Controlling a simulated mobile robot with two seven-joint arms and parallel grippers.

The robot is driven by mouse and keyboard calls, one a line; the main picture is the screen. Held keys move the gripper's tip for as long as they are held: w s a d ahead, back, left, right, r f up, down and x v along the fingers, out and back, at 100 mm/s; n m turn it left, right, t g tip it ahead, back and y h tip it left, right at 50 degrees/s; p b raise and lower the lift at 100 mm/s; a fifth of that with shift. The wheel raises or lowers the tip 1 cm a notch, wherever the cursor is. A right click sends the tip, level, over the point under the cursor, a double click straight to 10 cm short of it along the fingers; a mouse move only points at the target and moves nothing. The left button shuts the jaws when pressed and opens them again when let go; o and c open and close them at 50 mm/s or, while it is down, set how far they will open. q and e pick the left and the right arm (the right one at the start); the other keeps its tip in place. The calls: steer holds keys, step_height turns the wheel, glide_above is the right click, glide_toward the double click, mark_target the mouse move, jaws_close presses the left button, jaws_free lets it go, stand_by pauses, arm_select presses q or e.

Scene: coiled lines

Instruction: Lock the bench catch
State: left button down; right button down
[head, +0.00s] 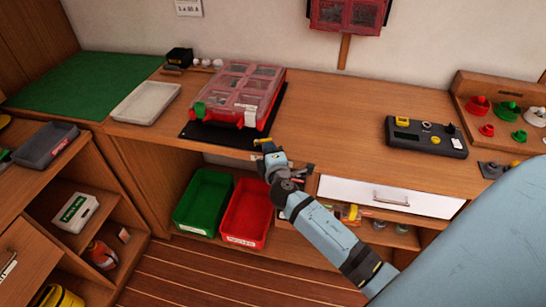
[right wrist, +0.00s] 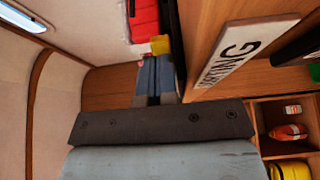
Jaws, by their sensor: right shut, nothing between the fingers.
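A small yellow part (head: 262,141) sits at the front edge of the wooden bench, just in front of the red case; it looks like the catch, but its lock position is too small to tell. My right gripper (head: 268,150) is right by it, shut and empty. In the right wrist view the closed fingers (right wrist: 158,66) point at the yellow part (right wrist: 160,45), almost at it; I cannot tell whether they touch. My left gripper is not in view.
A red case (head: 265,76) with clear lids and a green latch (head: 199,109) lies on a black mat (head: 195,132). A white tray (head: 146,101) stands left of it and a dark device (head: 425,136) to the right. Green (head: 203,200) and red bins (head: 247,212) sit below.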

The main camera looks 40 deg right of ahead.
steer(key=shift+w+d, duration=0.2)
steer(key=shift+w, duration=0.2)
steer(key=shift+w+d+f+b, duration=0.1)
steer(key=shift+d+b, duration=0.05)
steer(key=shift+b, duration=0.25)
